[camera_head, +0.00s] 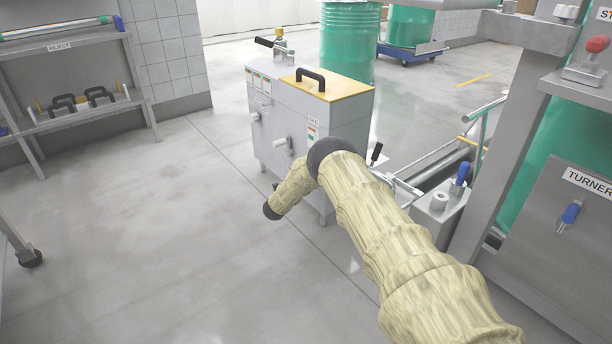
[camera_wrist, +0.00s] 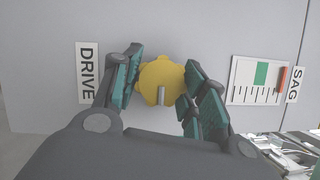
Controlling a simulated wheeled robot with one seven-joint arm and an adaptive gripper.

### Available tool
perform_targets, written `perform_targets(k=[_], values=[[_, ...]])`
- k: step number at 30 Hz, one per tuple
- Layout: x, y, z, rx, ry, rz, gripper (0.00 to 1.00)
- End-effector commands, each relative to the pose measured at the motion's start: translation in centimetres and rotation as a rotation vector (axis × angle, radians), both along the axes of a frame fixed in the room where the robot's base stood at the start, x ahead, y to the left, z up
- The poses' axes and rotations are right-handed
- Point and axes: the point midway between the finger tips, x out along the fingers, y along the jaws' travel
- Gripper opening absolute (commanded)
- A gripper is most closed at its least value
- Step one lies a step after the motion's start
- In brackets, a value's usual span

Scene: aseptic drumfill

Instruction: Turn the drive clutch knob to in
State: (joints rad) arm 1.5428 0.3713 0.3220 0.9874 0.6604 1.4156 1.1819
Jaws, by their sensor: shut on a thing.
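The drive clutch knob (camera_wrist: 160,82) is a yellow lobed knob with a grey pointer bar, in the middle of the wrist view. It sits on a grey panel beside a DRIVE label (camera_wrist: 88,73), which appears turned sideways. My gripper (camera_wrist: 162,88) has its green-padded fingers on both sides of the knob and is shut on it. The pointer bar points toward the bottom of the wrist view. In the head view the knob and my fingers are hidden behind my arm, at the grey cabinet (camera_head: 285,120).
A SAG gauge (camera_wrist: 257,80) is right of the knob. The cabinet has a yellow lid with a black handle (camera_head: 311,78) and white levers on its front. Rails and a blue-handled lever (camera_head: 461,174) stand to its right. A REJECT rack (camera_head: 62,48) is at left; floor between is clear.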

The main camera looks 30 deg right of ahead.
Motion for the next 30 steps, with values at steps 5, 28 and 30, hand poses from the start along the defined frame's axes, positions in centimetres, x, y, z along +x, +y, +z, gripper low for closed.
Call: perform_targets(k=[5,28,30], values=[[-0.1,0.0,-0.2,0.002,0.002,0.0,0.19],[-1.2,2.5,-0.3,0.002,0.002,0.001,0.63],[-1.7,3.7,-0.4,0.003,0.003,0.002,0.63]])
